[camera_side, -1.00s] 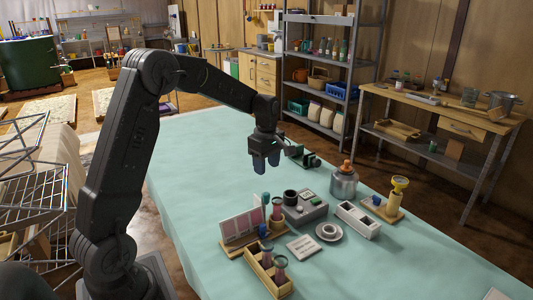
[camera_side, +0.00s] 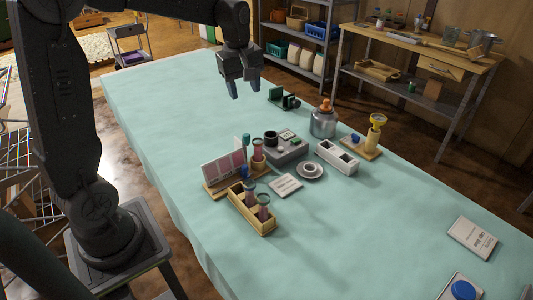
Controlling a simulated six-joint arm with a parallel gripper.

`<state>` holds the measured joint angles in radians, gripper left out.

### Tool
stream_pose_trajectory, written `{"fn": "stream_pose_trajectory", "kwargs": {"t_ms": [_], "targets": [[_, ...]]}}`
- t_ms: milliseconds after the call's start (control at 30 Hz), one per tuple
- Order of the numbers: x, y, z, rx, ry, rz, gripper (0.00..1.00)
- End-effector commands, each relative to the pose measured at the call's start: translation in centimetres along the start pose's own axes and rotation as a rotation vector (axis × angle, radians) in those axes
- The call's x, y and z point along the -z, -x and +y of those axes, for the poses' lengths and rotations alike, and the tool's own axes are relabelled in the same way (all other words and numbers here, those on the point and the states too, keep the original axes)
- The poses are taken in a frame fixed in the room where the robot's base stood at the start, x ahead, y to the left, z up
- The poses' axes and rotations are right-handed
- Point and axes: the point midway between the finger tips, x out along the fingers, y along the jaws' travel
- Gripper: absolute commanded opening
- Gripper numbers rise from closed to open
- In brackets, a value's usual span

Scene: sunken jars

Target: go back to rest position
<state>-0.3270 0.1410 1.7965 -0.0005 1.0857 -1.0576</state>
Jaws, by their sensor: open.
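My gripper (camera_side: 245,90) is in the upper middle of the side view, pointing down above the far part of the table (camera_side: 155,110). Its two blue-grey fingertips are apart and nothing shows between them. It hangs in the air, clear of the things on the table. A small dark green device (camera_side: 284,98) stands on the table just right of the gripper in the picture. My arm reaches in from the left and runs along the top edge, where part of it is cut off.
A wooden rack with tubes (camera_side: 252,212), a panel stand (camera_side: 222,167), a grey device (camera_side: 287,148), a jar with an orange knob (camera_side: 323,122), a white two-slot block (camera_side: 337,157) and a yellow-topped stand (camera_side: 376,132) cluster mid-table. The table's left part is clear.

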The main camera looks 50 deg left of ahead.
Motion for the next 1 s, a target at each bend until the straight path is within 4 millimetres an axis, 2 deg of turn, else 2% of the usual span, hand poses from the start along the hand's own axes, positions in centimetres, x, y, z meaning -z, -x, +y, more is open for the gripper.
{"fn": "stream_pose_trajectory", "kwargs": {"t_ms": [33, 200, 333, 500, 700, 1000], "targets": [[-2.0, 1.5, -1.1, -0.032, -0.111, 0.015, 0.5], [-7.5, 4.4, -5.2, -0.123, -0.495, 0.073, 0.5], [-11.0, 5.4, -8.8, -0.187, -0.785, 0.132, 0.5], [-14.4, 5.4, -13.1, -0.253, -1.112, 0.216, 0.5], [-16.1, 4.7, -15.8, -0.289, -1.323, 0.281, 0.5], [-16.4, 4.5, -16.2, -0.293, -1.361, 0.291, 0.5]]}}
